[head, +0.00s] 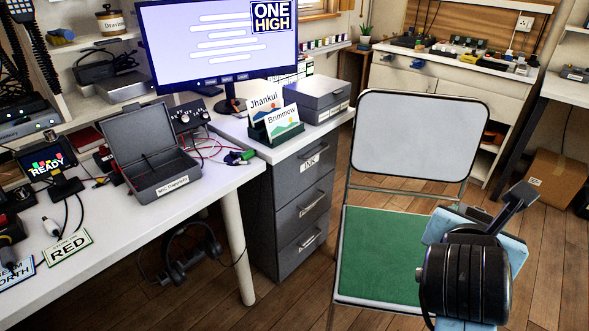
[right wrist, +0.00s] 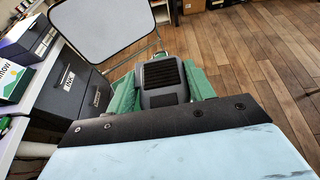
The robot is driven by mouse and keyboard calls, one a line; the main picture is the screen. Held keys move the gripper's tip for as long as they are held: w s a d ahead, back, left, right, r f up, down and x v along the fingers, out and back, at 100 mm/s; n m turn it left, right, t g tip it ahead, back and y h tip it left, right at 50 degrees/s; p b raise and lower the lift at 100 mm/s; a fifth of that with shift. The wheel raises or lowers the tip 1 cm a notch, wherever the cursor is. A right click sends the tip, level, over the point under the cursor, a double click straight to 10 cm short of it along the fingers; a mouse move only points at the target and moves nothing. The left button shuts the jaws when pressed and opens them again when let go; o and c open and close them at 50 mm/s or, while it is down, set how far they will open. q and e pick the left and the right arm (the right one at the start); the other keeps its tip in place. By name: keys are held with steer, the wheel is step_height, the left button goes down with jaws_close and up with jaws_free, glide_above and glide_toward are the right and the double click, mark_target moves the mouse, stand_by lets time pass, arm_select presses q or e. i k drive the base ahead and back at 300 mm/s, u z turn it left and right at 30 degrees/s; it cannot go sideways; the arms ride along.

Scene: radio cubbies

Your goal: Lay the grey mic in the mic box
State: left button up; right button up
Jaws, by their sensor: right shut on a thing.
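The grey mic (right wrist: 163,82), a blocky grey body with a dark slatted top, shows in the right wrist view directly ahead of my right gripper (right wrist: 165,104). The gripper is shut on it, above the green chair seat; the fingertips are not clearly seen. In the head view my right gripper (head: 482,214) is at the lower right, over the chair, and my own wrist hides most of the mic. The mic box (head: 178,178) is an open grey case with a raised lid and a front label, on the desk at left. It looks empty. My left gripper is not in view.
The folding chair (head: 380,250) and grey drawer unit (head: 290,205) stand between my right gripper and the box. A headset (head: 182,262) hangs below.

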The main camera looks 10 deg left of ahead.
mark_target(164, 179)
steer(key=u, duration=0.6)
steer(key=i, duration=0.55)
steer(key=u, duration=1)
steer(key=i, duration=0.4)
steer(key=u, duration=0.3)
